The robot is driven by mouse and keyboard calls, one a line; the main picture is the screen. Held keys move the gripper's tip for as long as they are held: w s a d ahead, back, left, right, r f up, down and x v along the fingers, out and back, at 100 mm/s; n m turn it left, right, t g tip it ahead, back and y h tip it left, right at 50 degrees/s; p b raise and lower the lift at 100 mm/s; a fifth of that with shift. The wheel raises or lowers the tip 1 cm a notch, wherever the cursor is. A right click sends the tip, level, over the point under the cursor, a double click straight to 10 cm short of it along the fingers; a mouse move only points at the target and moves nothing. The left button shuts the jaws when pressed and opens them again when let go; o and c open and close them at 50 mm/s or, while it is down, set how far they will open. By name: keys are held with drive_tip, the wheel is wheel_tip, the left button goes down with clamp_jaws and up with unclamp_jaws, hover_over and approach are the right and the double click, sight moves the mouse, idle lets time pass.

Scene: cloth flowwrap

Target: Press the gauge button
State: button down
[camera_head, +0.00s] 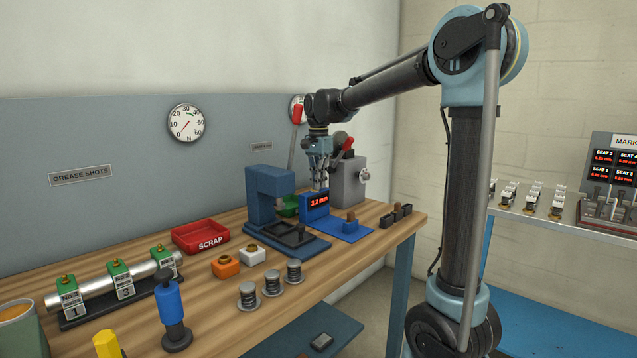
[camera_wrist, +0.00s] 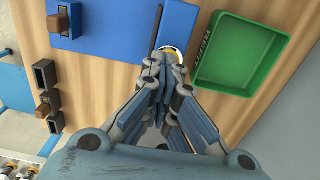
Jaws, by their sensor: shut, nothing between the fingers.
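The gauge (camera_head: 314,208) is a blue block with a red-lit display reading 3.2 mm. It stands on a blue base plate (camera_head: 350,233) on the bench. In the wrist view the gauge top (camera_wrist: 178,22) lies just beyond my fingertips. A small round pale piece with a yellowish rim (camera_wrist: 173,49), perhaps the button, shows there, partly hidden by the fingers. My gripper (camera_head: 320,186) points down above the gauge; it also shows in the wrist view (camera_wrist: 165,62). It is shut and empty. I cannot tell whether the fingertips touch anything.
A green bin (camera_wrist: 240,53) lies close beside the gauge. A blue press (camera_head: 268,200) stands left of it in the head view, and a grey lever machine (camera_head: 347,185) behind. A brown-topped part (camera_head: 351,224) sits on the base plate. Small dark holders (camera_head: 396,215) line the right edge.

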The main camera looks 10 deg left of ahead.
drive_tip(key=shift+w+r, duration=0.35)
drive_tip(key=shift+w, duration=0.2)
wheel_tip(320, 180, up, 13)
drive_tip(key=s, duration=0.1)
drive_tip(key=shift+s, duration=0.15)
drive_tip(key=shift+d, duration=0.15)
drive_tip(key=s+d+f+n, duration=0.1)
drive_tip(key=s+d+f, duration=0.3)
drive_tip(key=d, duration=0.3)
drive_tip(key=s+d+f+n+t, duration=0.1)
drive_tip(key=s+d+f, duration=0.35)
drive_tip(key=d, duration=0.25)
drive_tip(key=s+d+f+n, duration=0.2)
drive_tip(key=s+d+f, duration=0.2)
drive_tip(key=d+f, duration=0.15)
drive_tip(key=s+d+f+n, duration=0.1)
drive_tip(key=s+d+f, duration=0.2)
drive_tip(key=s+f, duration=0.2)
drive_tip(key=s+d+f+n, duration=0.1)
drive_tip(key=s+d+f, duration=0.3)
drive_tip(key=f, duration=0.5)
drive_tip(key=s+d+f+n+t, duration=0.1)
drive_tip(key=s+d+f, duration=0.3)
drive_tip(key=s+f, duration=0.2)
drive_tip(key=shift+d+f+n, duration=0.15)
drive_tip(key=shift+f+n, duration=0.15)
drive_tip(key=shift+f, duration=0.2)
drive_tip(key=shift+s, duration=0.1)
